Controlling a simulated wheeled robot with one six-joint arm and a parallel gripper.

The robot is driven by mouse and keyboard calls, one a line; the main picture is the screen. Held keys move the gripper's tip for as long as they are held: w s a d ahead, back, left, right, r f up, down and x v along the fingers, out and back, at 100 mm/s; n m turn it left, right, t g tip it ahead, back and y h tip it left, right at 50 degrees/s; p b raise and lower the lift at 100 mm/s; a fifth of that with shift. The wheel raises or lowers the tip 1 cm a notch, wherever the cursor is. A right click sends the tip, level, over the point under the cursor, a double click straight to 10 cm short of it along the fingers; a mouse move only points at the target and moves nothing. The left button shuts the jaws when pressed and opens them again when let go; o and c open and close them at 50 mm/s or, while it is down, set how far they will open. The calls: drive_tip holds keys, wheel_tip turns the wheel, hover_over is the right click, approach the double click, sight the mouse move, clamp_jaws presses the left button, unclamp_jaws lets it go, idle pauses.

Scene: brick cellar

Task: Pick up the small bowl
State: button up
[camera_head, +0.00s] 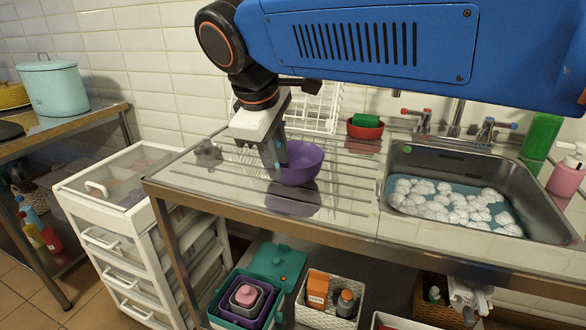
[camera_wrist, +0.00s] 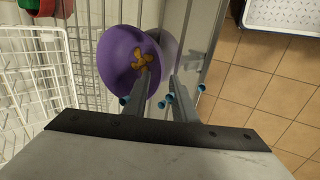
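A purple bowl (camera_head: 308,160) is on the steel drainboard left of the sink. In the wrist view the purple bowl (camera_wrist: 112,62) holds brown-yellow scraps. My gripper (camera_head: 279,160) points down at the bowl's left side and hides part of its rim. In the wrist view my gripper (camera_wrist: 163,80) has its fingers apart, one over the bowl's inside and the other outside its rim. I cannot tell whether either finger touches the bowl. A smaller red bowl (camera_head: 366,132) with a green sponge (camera_head: 366,120) stands behind, near the wall.
A white wire rack (camera_head: 315,105) stands behind the bowl; it also shows in the wrist view (camera_wrist: 35,85). The sink (camera_head: 450,170) with foam is to the right, with taps behind it. A white drawer cart (camera_head: 120,205) stands left of the counter. The drainboard's front is clear.

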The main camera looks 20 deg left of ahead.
sight(283, 170)
drive_tip(key=shift+d+x, duration=0.1)
drive_tip(key=shift+x, duration=0.95)
drive_tip(key=shift+d+x, duration=0.15)
drive_tip(key=shift+x, duration=0.9)
clamp_jaws()
drive_tip(key=shift+r, duration=0.1)
